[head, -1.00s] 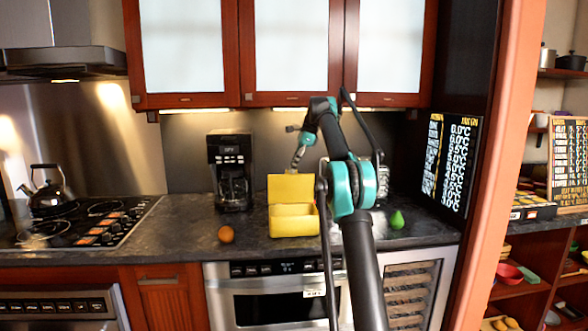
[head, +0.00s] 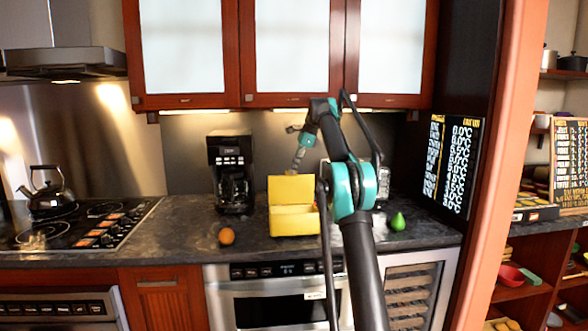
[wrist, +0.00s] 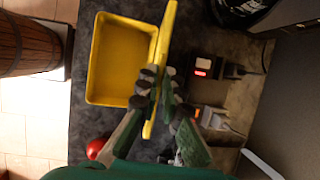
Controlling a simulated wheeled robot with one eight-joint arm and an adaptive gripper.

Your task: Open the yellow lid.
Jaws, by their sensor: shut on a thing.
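The yellow box (head: 295,222) stands on the dark counter, and it also shows from above in the wrist view (wrist: 120,60), empty inside. Its yellow lid (head: 293,189) stands roughly upright along the back of the box, raised off the opening. In the wrist view the lid (wrist: 166,35) appears nearly edge-on as a narrow strip. My gripper (wrist: 155,100) is shut on the lid, with a finger on either side of its edge. In the head view my gripper (head: 294,171) is at the lid's top edge, with its fingertips partly hidden.
A black coffee maker (head: 231,172) stands left of the box. An orange fruit (head: 226,236) and a green pear-shaped thing (head: 397,221) lie on the counter. A red round thing (wrist: 96,148) shows in the wrist view. A wall and cabinets stand close behind and above.

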